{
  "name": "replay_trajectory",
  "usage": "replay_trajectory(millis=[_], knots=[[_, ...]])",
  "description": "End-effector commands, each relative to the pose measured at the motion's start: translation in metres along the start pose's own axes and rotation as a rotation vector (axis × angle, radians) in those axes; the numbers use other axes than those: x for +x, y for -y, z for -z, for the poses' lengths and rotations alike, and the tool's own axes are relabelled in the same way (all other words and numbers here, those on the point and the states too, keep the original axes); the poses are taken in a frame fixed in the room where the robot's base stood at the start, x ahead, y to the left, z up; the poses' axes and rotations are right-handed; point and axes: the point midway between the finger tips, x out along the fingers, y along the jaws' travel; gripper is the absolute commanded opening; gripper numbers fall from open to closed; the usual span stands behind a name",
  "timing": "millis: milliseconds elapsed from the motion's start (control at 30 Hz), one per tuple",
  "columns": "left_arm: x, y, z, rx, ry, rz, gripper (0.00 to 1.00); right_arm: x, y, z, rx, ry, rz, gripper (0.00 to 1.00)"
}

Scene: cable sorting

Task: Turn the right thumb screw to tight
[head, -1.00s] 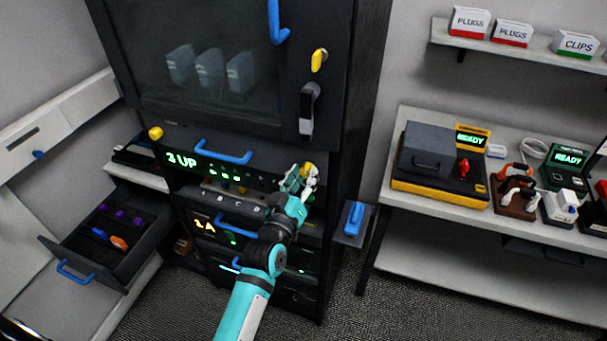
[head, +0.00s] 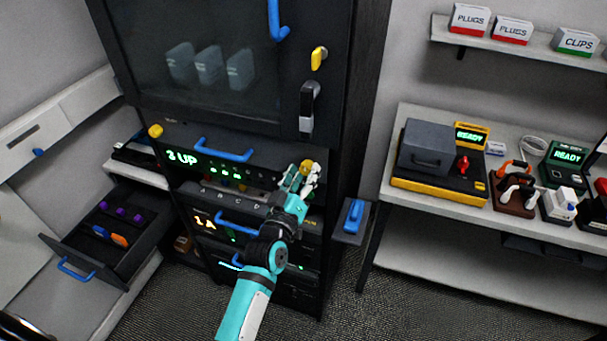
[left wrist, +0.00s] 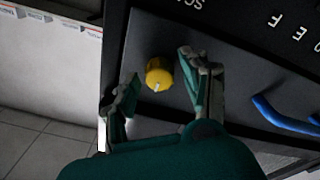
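The right thumb screw is a yellow knob (head: 306,166) at the right end of the dark panel that shows "2 UP" (head: 182,157). In the left wrist view the knob (left wrist: 159,73) carries a white mark toward its lower edge. My left gripper (head: 303,178) is at the knob. In the left wrist view the open fingers (left wrist: 160,76) are on either side of the knob, with visible gaps to it. Whether the tips reach past its face I cannot tell. Another yellow knob (head: 155,131) is at the panel's left end. My right gripper is out of view.
Blue handles (head: 222,151) stick out from the rack fronts. A blue-handled box (head: 353,217) juts out right of the rack. An open drawer (head: 120,262) with purple, blue and orange pieces stands at left. A bench (head: 430,205) with devices is at right.

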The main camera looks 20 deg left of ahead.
Motion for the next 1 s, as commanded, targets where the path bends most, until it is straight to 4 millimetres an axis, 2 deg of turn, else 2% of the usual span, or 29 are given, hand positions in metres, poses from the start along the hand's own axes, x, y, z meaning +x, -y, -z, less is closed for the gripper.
replay_trajectory(millis=[367, 467, 800, 1000], knots=[[-0.005, 0.000, 0.000, 0.001, 0.000, 0.000, 0.52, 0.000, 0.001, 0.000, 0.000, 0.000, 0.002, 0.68], [-0.018, 0.001, -0.001, 0.002, 0.001, 0.001, 0.52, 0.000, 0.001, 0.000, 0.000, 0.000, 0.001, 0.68], [-0.089, 0.001, -0.001, 0.001, 0.002, 0.001, 0.52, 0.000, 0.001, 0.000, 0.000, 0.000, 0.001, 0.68], [-0.114, 0.000, -0.001, 0.000, 0.001, 0.000, 0.52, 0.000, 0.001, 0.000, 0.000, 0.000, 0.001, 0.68]])
